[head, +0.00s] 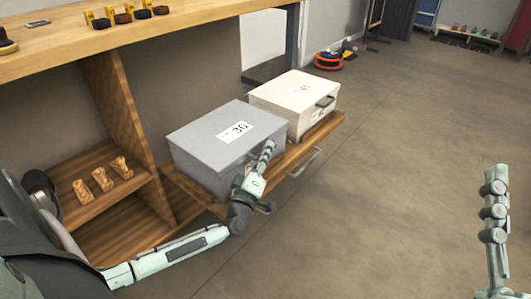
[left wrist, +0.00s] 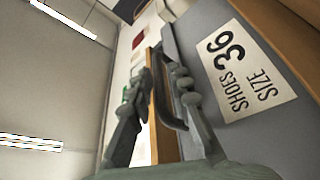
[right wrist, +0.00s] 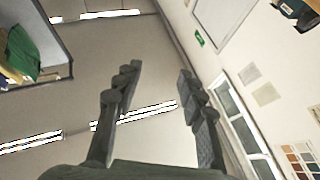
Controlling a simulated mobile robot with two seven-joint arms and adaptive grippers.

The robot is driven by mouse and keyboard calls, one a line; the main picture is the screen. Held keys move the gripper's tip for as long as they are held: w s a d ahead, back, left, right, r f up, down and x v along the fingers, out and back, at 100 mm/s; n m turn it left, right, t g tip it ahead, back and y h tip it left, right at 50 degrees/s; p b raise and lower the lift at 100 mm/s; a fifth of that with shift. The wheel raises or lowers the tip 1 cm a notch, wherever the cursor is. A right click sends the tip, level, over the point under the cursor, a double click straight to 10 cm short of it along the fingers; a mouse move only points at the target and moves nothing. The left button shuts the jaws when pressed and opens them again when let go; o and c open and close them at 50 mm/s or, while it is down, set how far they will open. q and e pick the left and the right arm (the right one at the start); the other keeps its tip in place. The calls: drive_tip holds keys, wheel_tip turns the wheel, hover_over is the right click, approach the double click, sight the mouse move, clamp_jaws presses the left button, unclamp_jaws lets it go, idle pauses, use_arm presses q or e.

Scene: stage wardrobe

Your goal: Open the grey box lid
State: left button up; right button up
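The grey box (head: 199,163) sits on the wooden pull-out shelf, its lid (head: 207,133) down. The lid carries a white label with 36, which reads "shoes size 36" in the left wrist view (left wrist: 250,75). My left gripper (head: 268,148) is at the box's front edge and hides its handle in the head view. In the left wrist view my left gripper (left wrist: 166,68) has its fingers close in on both sides of the dark handle (left wrist: 162,100), seemingly gripping it. My right gripper (right wrist: 158,72) is open and empty, well away from the box; it also shows in the head view (head: 494,180).
A white box (head: 276,97) with a front handle stands right behind the grey box. The shelf has a metal handle (head: 303,163) in front. A wooden cubby with several wooden pieces (head: 102,179) is at left, under the table (head: 40,58). The floor at right is clear.

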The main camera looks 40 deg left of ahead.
use_arm(q)
clamp_jaws()
drive_tip(key=shift+r, duration=0.15)
